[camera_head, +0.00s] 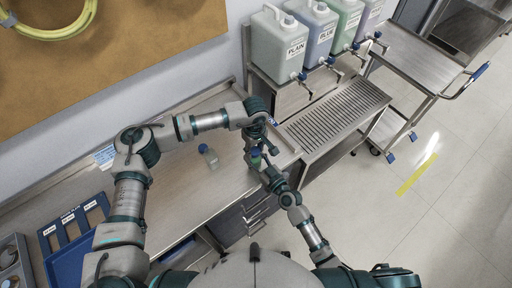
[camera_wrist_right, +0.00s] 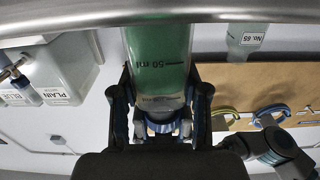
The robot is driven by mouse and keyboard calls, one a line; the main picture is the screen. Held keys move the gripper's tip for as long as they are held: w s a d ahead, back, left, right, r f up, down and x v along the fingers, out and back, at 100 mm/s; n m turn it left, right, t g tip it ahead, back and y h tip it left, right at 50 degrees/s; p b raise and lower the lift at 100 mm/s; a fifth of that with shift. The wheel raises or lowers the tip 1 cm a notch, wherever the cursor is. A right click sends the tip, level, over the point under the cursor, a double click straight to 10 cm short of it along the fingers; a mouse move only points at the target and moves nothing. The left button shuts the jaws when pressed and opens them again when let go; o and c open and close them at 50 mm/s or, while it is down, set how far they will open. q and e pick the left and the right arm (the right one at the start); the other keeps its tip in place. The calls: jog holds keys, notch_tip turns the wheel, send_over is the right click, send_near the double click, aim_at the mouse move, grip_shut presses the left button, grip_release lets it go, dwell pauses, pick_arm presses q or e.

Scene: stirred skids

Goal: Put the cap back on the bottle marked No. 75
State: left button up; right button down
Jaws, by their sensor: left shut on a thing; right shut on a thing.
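A bottle of green liquid (camera_wrist_right: 160,60) with a "50 ml" mark shows upside down in the right wrist view, and small in the head view (camera_head: 256,162). Its number is not visible. My right gripper (camera_wrist_right: 163,100) is shut on it near the neck, with a finger on each side. A blue cap (camera_wrist_right: 162,127) shows at the neck end; I cannot tell whether it is seated. My left gripper (camera_head: 256,148) is at the bottle's top, shut on what seems to be the cap; its fingertips are partly hidden.
A second bottle, marked No. 65 (camera_wrist_right: 246,40), stands on the counter, left of the grippers in the head view (camera_head: 208,156). A blue rack (camera_head: 72,228) is at lower left. Large jugs (camera_head: 280,45) with taps stand above a drain grate (camera_head: 335,118). Counter between rack and bottle is clear.

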pick_arm(q)
jog(key=shift+a+f, duration=0.3)
jog(key=shift+a, duration=0.1)
jog(key=m, duration=0.2)
jog(key=shift+d+m, duration=0.1)
jog(key=shift+m, duration=0.2)
jog(key=m, duration=0.4)
jog(key=shift+s+d+m, duration=0.1)
jog(key=shift+m, duration=0.3)
jog(key=m, duration=0.9)
jog(key=shift+a+m, duration=0.3)
jog(key=o, duration=0.7)
jog(key=shift+f, duration=0.1)
jog(key=shift+o, duration=0.2)
jog(key=shift+d, duration=0.1)
